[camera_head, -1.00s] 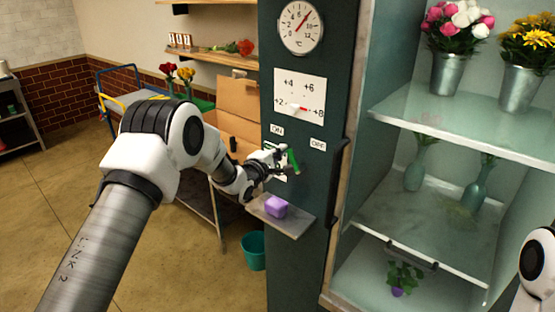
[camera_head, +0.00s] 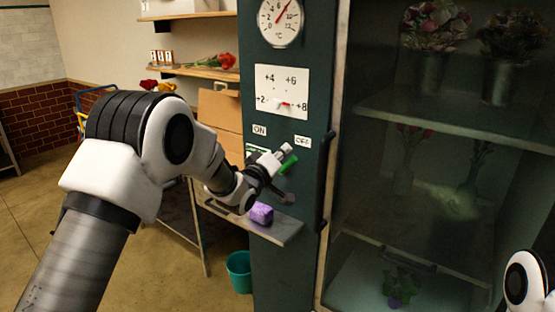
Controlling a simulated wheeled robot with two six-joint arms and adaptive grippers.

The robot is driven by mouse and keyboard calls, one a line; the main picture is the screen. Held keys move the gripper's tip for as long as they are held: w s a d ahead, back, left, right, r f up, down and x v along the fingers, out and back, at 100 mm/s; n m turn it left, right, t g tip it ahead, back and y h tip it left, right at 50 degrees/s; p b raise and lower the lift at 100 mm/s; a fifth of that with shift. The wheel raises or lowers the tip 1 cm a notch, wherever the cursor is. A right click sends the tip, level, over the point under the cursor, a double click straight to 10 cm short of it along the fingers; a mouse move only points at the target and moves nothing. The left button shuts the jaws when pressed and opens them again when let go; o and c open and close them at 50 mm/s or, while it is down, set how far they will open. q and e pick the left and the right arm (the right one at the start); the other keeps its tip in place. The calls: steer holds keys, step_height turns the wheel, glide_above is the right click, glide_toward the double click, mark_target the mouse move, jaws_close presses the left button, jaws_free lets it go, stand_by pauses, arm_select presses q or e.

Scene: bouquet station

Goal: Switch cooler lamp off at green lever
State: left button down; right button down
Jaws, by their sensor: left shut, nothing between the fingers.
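The green lever (camera_head: 289,164) is on the dark green cooler panel, tilted up to the right, below the OFF label (camera_head: 302,142). The ON label (camera_head: 260,130) is to its left. My left gripper (camera_head: 286,150) is shut and empty, with its tip right beside the lever; I cannot tell whether they touch. The cooler interior (camera_head: 440,150) is dark, with its flowers dim behind the door area. Part of my right arm shows at the lower right edge; its gripper is out of view.
A small shelf (camera_head: 285,232) below the lever holds a purple block (camera_head: 261,213). A door handle (camera_head: 325,180) stands right of the lever. A thermometer dial (camera_head: 280,20) and a white setting plate (camera_head: 281,92) are above. A teal bin (camera_head: 239,271) is on the floor.

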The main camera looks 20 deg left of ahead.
arm_select(q)
steer(key=shift+s+d+f+m+b, duration=0.2)
steer(key=shift+d+m+b, duration=0.2)
steer(key=shift+m, duration=0.2)
steer(key=shift+d, duration=0.3)
steer(key=shift+f+b, duration=0.1)
steer(key=shift+b, duration=0.2)
